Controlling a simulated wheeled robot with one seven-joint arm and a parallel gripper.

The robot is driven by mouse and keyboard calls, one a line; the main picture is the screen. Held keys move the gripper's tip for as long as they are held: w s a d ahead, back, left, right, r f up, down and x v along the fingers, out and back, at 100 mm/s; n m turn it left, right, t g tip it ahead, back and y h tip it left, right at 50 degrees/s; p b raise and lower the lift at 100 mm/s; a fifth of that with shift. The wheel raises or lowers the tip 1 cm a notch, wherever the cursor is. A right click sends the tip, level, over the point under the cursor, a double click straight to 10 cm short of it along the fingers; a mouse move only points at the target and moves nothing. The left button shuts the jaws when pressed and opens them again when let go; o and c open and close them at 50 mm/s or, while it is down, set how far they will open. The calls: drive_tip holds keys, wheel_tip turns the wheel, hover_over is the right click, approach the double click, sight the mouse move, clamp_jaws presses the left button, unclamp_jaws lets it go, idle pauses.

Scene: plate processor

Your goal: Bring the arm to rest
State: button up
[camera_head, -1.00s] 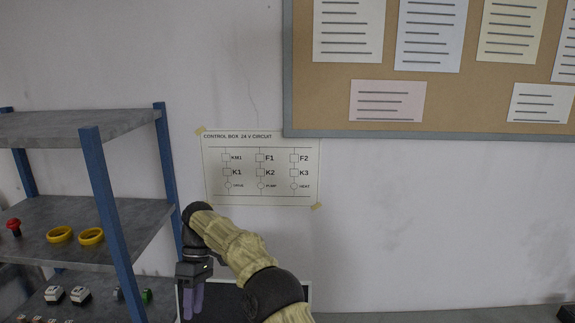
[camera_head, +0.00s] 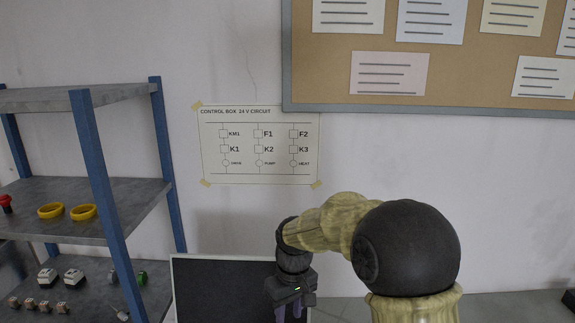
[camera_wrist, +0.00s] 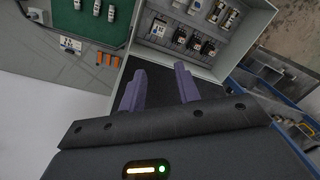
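My gripper (camera_head: 290,312) hangs fingers-down at the lower middle of the head view, in front of the dark panel. In the wrist view my gripper (camera_wrist: 158,80) has its two purple fingers apart, with nothing between them. The arm is bent, with its large dark joint to the right of the gripper. Below the fingers in the wrist view is a dark surface beside an open grey box (camera_wrist: 240,52) holding several components. The fingertips' lower ends are cut off in the head view.
A blue-posted shelf (camera_head: 112,205) stands at left, with yellow rings (camera_head: 83,212) and small parts. A dark panel with a pale frame (camera_head: 172,290) stands behind the gripper. A green mat (camera_wrist: 85,28) with parts lies beside the box; orange pieces (camera_wrist: 108,59) lie near it.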

drive_tip(key=s+d+f+m+t+b, duration=0.1)
drive_tip(key=s+d+f+m+b, duration=0.1)
drive_tip(key=s+d, duration=0.5)
drive_tip(key=s+d+f+m+t+b, duration=0.2)
drive_tip(key=s+d+f+m, duration=0.2)
drive_tip(key=s+d, duration=0.3)
drive_tip(key=shift+s+d+f+m+h, duration=0.35)
drive_tip(key=shift+d+f, duration=0.1)
drive_tip(key=shift+f, duration=0.3)
drive_tip(key=shift+s, duration=0.15)
